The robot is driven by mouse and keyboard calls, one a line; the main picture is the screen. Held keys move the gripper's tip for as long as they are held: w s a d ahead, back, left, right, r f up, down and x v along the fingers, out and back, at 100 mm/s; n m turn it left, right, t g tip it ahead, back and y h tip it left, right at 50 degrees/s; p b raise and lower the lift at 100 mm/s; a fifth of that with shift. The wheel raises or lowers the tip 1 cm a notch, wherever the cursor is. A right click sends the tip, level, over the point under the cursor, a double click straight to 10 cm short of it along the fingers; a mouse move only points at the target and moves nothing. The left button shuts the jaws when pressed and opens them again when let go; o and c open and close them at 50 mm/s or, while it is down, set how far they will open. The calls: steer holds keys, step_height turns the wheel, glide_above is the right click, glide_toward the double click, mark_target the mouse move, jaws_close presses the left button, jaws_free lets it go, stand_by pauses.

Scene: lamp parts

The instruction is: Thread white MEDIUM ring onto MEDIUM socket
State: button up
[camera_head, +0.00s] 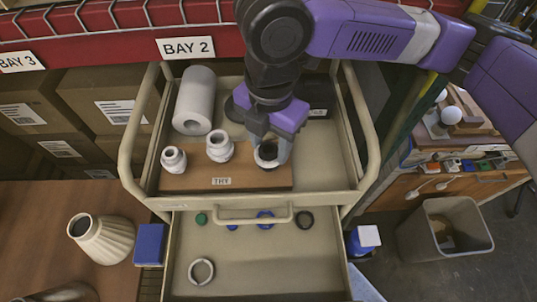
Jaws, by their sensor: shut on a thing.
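My gripper (271,132) points down over the right end of the wooden board. It is shut on a pale round part (285,153) with a dark opening. The fingers hide much of this part. I cannot tell whether it is a ring alone or a ring at a socket. Two white stepped sockets stand upright on the board to the left: a smaller one (173,160) at the far left and a larger one (220,147) in the middle. A loose white ring (201,272) lies flat in the open drawer, apart from my gripper.
The wooden board (200,182) lies in the cart's upper tray. A white roll (195,100) lies behind the sockets. The open drawer (260,275) below holds small green, blue and black pieces.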

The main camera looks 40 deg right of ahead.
steer(key=o, duration=0.7)
steer(key=shift+c, duration=0.2)
steer(key=shift+f, duration=0.1)
jaws_close()
steer(key=shift+f, duration=0.15)
steer(key=shift+s, duration=0.1)
steer(key=m+p, duration=0.2)
steer(key=m, duration=0.1)
steer(key=shift+s+a, duration=0.1)
steer(key=shift+f+m+p, duration=0.1)
steer(key=shift+m+p, duration=0.6)
steer(key=shift+m, duration=1.2)
